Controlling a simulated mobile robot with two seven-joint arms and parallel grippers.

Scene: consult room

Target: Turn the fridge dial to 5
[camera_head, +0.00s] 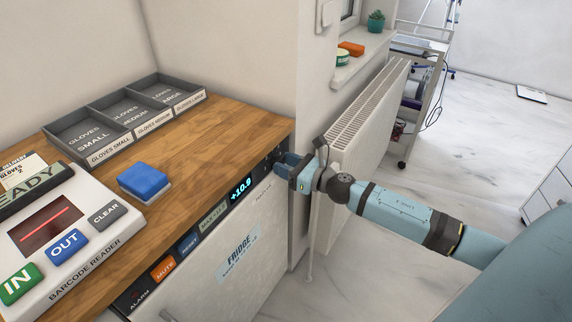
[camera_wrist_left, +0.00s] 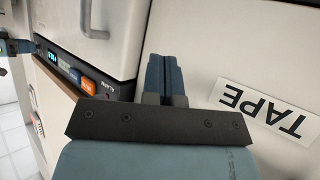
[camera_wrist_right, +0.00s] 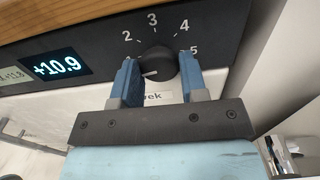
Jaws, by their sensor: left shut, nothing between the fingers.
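The fridge (camera_head: 255,215) is built in under the wooden counter, its display (camera_head: 241,188) reading +10.9. The black dial (camera_wrist_right: 157,64) sits at the right end of its panel. In the right wrist view its white mark points left, slightly down, away from the 5 at the right; 2, 3 and 4 also show. My right gripper (camera_wrist_right: 158,80) has one finger on each side of the dial; I cannot tell whether they press on it. In the head view this gripper (camera_head: 288,167) covers most of the dial. My left gripper (camera_wrist_left: 164,77) is shut and empty, beside a TAPE label (camera_wrist_left: 262,110).
On the counter (camera_head: 225,130) stand a barcode reader (camera_head: 85,245), a blue sponge-like block (camera_head: 144,182) and glove trays (camera_head: 125,112). MUTE (camera_head: 163,268) and other buttons line the fridge panel. A white radiator (camera_head: 365,125) stands close behind my right gripper.

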